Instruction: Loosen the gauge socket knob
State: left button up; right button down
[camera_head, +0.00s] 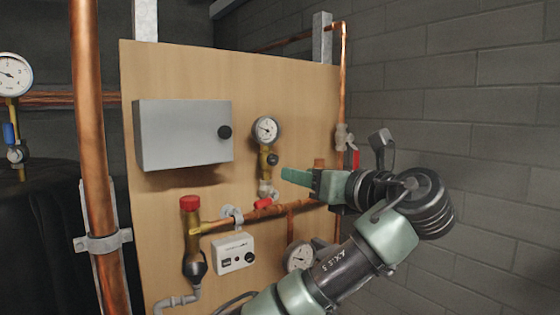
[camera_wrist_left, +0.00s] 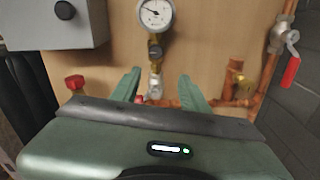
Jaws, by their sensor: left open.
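The round white-faced gauge (camera_head: 267,130) sits on a brass socket (camera_head: 264,163) on the wooden panel. A small black knob (camera_head: 273,160) sticks out from the right side of the socket. In the left wrist view the gauge (camera_wrist_left: 155,13) is at top centre and the dark knob (camera_wrist_left: 155,52) is below it. My left gripper (camera_head: 291,175) is open and empty, just right of and slightly below the knob in the head view, apart from it. In the wrist view its green fingers (camera_wrist_left: 160,75) are spread below the knob. My right gripper is not in view.
A grey box (camera_head: 184,134) with a black knob is mounted left of the gauge. Copper pipes (camera_head: 265,214) with a red-handled valve run below. A red-capped brass fitting (camera_head: 191,225) and a white controller (camera_head: 234,252) are lower left. A red-lever valve (camera_wrist_left: 283,45) is at right.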

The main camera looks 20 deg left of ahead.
aim_at(275, 159)
pick_arm(q)
jog(key=shift+y, duration=0.3)
jog(key=w+a+p, duration=0.1)
jog(key=a, duration=0.1)
jog(key=w+a+r+p, duration=0.1)
jog(key=p, duration=0.1)
jog(key=w+a+r+p, duration=0.1)
jog(key=a, duration=0.1)
jog(key=shift+w+a+r, duration=0.1)
jog(key=shift+w+a, duration=0.25)
jog(key=shift+w+a+p, duration=0.25)
jog(key=shift+a+p, duration=0.05)
jog(key=shift+p, duration=0.05)
jog(key=shift+c, duration=0.4)
grip_shut()
